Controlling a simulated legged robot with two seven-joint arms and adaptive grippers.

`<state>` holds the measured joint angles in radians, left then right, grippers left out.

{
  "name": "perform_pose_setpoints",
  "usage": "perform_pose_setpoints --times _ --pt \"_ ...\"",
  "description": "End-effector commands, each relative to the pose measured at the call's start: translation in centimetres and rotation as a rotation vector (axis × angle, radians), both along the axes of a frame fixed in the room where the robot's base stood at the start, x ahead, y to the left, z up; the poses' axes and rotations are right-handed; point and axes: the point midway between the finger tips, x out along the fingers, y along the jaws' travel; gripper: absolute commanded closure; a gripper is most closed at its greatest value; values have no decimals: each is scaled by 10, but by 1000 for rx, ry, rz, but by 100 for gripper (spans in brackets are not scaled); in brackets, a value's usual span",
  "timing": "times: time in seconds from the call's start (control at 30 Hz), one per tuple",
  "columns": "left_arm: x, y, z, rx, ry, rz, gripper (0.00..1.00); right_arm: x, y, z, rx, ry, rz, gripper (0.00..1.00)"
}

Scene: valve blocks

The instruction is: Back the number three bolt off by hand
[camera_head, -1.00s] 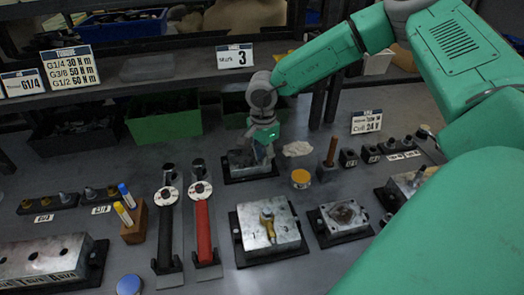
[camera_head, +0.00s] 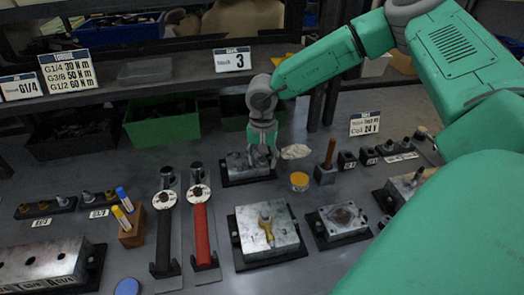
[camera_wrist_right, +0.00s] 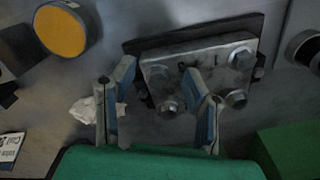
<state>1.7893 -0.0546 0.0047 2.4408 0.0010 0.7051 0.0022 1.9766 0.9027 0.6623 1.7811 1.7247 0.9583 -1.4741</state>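A metal plate block with several hex bolts (camera_head: 238,163) stands on a dark base at the back middle of the bench. In the right wrist view the block (camera_wrist_right: 200,68) shows bolts at its corners, with marks on its face too small to read surely. My right gripper (camera_head: 262,157) is over the block's right part, pointing down. My left gripper is not in view.
A card reading 3 (camera_head: 232,60) stands on the shelf. A yellow-topped round tin (camera_head: 299,181), a pale rag (camera_head: 295,152) and a wooden-handled tool (camera_head: 327,160) are right of the block. Black and red wrenches (camera_head: 201,230) lie in front, near a larger valve block (camera_head: 280,230).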

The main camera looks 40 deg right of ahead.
Motion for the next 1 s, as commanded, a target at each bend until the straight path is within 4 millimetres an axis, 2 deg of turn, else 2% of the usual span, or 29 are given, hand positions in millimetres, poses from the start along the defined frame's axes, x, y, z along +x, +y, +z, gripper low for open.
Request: perform_pose_setpoints --times 0.23,0.37,0.47,0.8,1.0 --pt "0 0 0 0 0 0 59 0 0 0 0 0 -1 59" --pt "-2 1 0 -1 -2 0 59 1 0 8 1 -3 -2 59" --pt "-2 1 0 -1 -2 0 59 2 0 24 2 -4 -2 59" --pt "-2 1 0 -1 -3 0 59 2 -1 94 2 -4 0 59" --pt "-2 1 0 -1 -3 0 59 2 -1 115 1 -1 -1 59"
